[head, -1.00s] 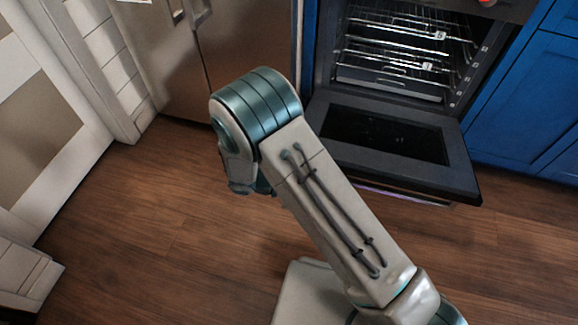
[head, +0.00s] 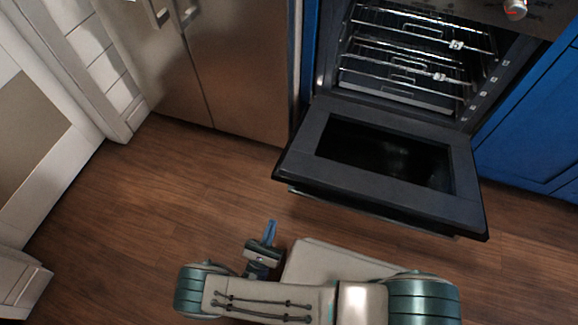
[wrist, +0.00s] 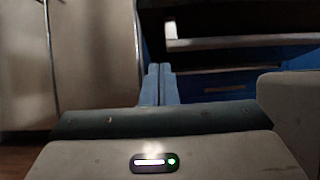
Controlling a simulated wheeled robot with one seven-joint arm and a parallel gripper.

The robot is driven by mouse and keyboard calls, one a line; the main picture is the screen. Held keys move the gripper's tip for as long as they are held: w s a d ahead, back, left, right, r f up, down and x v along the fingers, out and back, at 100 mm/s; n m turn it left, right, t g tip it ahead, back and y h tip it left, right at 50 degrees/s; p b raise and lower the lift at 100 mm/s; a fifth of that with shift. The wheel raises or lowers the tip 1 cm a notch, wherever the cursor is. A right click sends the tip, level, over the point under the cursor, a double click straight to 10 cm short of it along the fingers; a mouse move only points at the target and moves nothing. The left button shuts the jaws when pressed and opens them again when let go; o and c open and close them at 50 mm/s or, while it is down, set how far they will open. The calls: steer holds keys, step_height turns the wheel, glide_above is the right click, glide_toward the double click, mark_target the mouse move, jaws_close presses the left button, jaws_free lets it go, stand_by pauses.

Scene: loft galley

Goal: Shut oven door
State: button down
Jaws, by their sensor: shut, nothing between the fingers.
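The oven door (head: 300,150) hangs open in the head view, folded down and sticking out from the oven (head: 325,75) over the floor. Its dark window faces up. In the wrist view, a dark shape with a pale strip at the upper right seems to be the door (wrist: 240,42) seen from low down. My gripper (head: 271,226) is shut and empty, in front of the door's left front corner and apart from it. Its blue fingers (wrist: 158,78) are pressed together in the wrist view.
Metal racks (head: 420,60) sit inside the oven. A steel refrigerator (head: 235,75) stands left of it, and blue cabinets (head: 530,130) stand right. Bare wooden floor (head: 150,190) lies to the left. A red-marked knob (head: 515,8) is above the oven.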

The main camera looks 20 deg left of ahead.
steer(key=s+r+b+x, duration=0.1)
steer(key=r+b+x, duration=0.1)
steer(key=x, duration=1.1)
steer(key=shift+s+a+y, duration=0.15)
steer(key=shift+a+y, duration=0.1)
steer(key=shift+y, duration=0.15)
steer(key=shift+r, duration=0.15)
